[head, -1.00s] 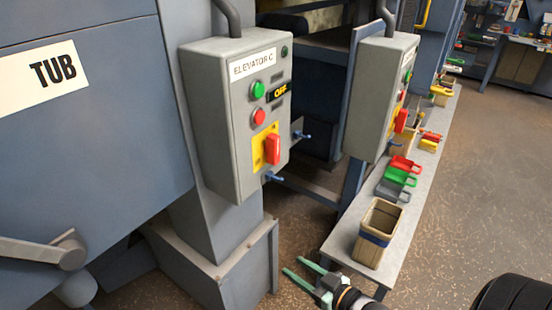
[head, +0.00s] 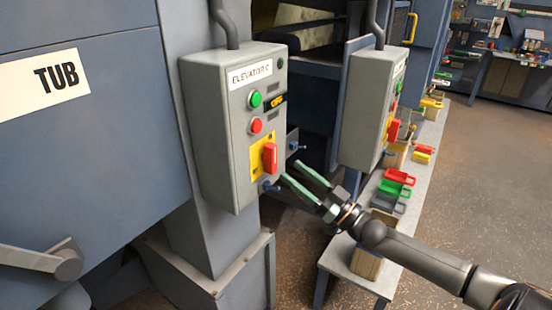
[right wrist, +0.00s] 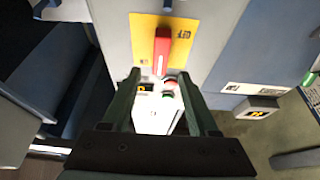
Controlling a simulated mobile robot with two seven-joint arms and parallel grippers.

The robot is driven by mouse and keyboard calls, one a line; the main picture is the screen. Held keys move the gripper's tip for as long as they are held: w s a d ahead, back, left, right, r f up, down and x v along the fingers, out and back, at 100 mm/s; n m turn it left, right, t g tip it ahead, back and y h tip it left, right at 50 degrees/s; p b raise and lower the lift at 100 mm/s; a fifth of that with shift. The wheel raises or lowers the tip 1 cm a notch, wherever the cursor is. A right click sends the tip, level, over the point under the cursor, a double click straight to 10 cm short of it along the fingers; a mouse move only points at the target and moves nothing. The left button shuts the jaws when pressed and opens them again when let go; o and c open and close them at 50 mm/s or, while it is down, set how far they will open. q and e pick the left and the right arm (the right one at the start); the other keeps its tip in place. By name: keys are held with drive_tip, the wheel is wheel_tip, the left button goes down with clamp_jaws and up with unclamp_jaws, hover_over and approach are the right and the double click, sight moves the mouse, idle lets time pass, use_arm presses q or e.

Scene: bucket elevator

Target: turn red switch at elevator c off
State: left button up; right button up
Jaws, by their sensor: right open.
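The red switch (head: 270,157) is an upright handle on a yellow plate (head: 257,146), low on the front of the grey box labelled ELEVATOR C (head: 217,140). In the right wrist view the red switch (right wrist: 161,52) shows ahead of the fingers, near the middle. My right gripper (head: 291,170) is open and empty, its green fingertips just right of and slightly below the switch, seemingly apart from it. The right gripper also shows in the right wrist view (right wrist: 158,76). My left gripper is not in view.
A similar box (head: 370,110) stands to the right. A bench (head: 330,258) with coloured scoops runs behind my right arm. A TUB panel (head: 110,150) fills the left.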

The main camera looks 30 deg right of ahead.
sight(275, 158)
drive_tip(key=shift+p+x, duration=0.3)
drive_tip(key=shift+x, duration=2.95)
drive_tip(key=shift+a, duration=0.1)
clamp_jaws()
